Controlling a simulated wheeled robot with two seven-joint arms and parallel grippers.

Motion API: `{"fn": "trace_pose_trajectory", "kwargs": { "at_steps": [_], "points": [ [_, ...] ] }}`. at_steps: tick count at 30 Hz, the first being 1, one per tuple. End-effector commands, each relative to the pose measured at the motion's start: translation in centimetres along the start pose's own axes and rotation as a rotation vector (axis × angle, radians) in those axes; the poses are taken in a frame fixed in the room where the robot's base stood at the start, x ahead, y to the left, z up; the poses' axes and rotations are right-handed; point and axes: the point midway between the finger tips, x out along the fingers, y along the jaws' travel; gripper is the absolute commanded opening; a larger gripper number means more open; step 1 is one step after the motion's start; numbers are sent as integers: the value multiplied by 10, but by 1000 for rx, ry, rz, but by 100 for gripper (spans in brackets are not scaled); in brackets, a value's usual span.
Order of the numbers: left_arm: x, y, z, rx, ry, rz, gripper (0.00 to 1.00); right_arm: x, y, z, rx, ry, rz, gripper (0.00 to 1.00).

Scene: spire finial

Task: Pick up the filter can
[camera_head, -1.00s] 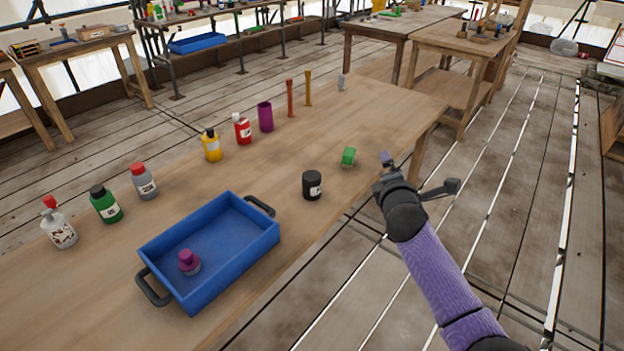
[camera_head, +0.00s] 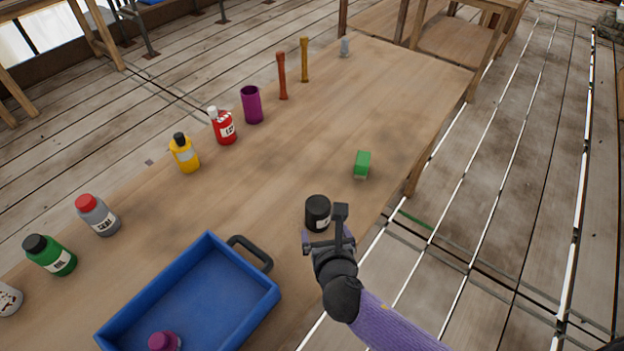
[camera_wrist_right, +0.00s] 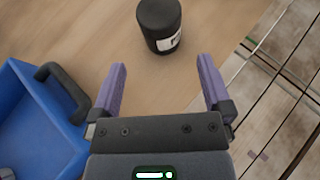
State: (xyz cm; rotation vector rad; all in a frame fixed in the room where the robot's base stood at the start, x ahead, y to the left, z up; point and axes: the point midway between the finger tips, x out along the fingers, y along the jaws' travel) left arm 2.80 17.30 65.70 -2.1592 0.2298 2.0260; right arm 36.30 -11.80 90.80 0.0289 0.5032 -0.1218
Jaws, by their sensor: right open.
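The filter can, which I take to be the black cylinder with a white label (camera_head: 317,212), stands upright on the wooden table near its right edge. My right gripper (camera_head: 325,228) is open and empty just in front of it, and partly covers its lower side in the head view. In the right wrist view the can (camera_wrist_right: 159,25) stands beyond the two purple fingers (camera_wrist_right: 163,68), roughly centred between them. A gap shows between the can and the fingertips. My left gripper is not in view.
A blue tray (camera_head: 262,293) with a black handle lies left of the gripper, with a purple-topped object (camera_head: 164,341) inside. A green block (camera_head: 362,163) sits behind the can to the right. Several bottles and a purple cup (camera_head: 252,105) line the far edge. The middle table is clear.

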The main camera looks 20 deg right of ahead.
Motion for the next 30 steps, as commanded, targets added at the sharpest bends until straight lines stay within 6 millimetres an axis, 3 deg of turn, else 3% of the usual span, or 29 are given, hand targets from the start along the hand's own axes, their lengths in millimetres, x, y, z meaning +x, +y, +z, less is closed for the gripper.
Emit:
{"fn": "trace_pose_trajectory", "kwargs": {
  "at_steps": [9,15,23,24,30],
  "points": [
    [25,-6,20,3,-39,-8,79,52,1,-1,1,2,2,100],
    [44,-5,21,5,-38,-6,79,91,0,7,2,3,1,100],
    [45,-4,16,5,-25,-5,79,99,0,12,2,2,2,100],
    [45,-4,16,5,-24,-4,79,98,0,12,2,2,2,98],
    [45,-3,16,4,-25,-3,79,98,0,11,2,2,2,56]
  ]
}}
